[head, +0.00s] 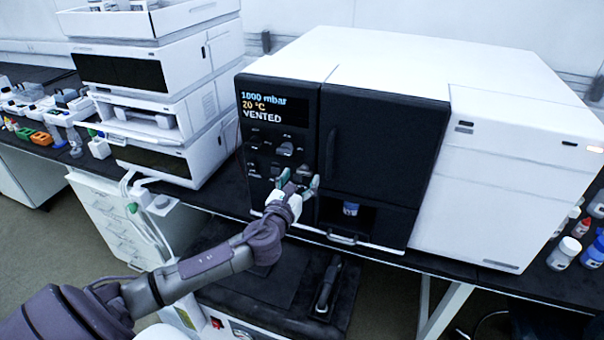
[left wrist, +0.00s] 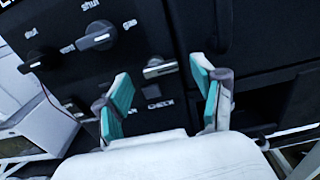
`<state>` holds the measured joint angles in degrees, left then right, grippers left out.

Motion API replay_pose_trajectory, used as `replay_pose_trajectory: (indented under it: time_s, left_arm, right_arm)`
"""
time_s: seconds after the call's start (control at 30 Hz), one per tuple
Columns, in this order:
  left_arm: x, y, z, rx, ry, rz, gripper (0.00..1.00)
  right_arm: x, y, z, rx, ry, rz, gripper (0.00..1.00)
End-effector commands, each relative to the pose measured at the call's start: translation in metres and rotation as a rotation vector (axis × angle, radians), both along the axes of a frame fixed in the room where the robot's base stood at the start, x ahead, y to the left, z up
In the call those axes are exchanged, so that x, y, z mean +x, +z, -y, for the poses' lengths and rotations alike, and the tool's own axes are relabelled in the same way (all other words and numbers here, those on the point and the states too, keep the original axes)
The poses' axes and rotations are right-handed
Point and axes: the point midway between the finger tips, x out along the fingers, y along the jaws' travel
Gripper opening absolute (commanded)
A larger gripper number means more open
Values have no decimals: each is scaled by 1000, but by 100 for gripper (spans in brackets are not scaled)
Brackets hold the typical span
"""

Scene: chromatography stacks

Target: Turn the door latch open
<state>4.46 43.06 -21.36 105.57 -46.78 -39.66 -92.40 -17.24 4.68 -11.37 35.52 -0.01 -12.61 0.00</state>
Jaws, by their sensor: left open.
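The black instrument door (head: 385,140) is closed, with a vertical handle (head: 331,150) at its left edge. Left of it is a black control panel with several dark knobs with pale bars. One small knob beside the door edge, apparently the latch (left wrist: 160,69), has its bar nearly level in the left wrist view. My left gripper (head: 299,181) is in front of the lower panel, open and empty. In the left wrist view the teal-padded fingers (left wrist: 160,82) stand on either side of this knob; contact cannot be told. My right gripper is out of view.
A display (head: 268,104) above the knobs reads 1000 mbar, 20 °C, VENTED. An open bay below the door holds a blue-capped vial (head: 351,208). White stacked modules (head: 150,90) stand left; bottles (head: 565,252) stand right on the black bench.

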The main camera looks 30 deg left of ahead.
Motion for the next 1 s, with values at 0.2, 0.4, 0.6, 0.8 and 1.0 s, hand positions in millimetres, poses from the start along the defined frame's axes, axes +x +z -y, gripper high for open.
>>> replay_pose_trajectory:
  time_s: [0.2,0.4,0.6,0.8,1.0]
  left_arm:
    - [16,0,-3,-1,0,-1,69]
    - [17,-1,-4,-1,-1,-1,69]
    - [17,-1,-4,-2,-1,-1,49]
    - [17,-1,-4,-2,-1,-1,15]
    - [16,-1,-4,-9,-1,1,9]
  right_arm:
    - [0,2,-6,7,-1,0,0]
    - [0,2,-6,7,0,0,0]
    - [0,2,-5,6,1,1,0]
    - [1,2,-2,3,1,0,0]
    - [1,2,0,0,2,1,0]
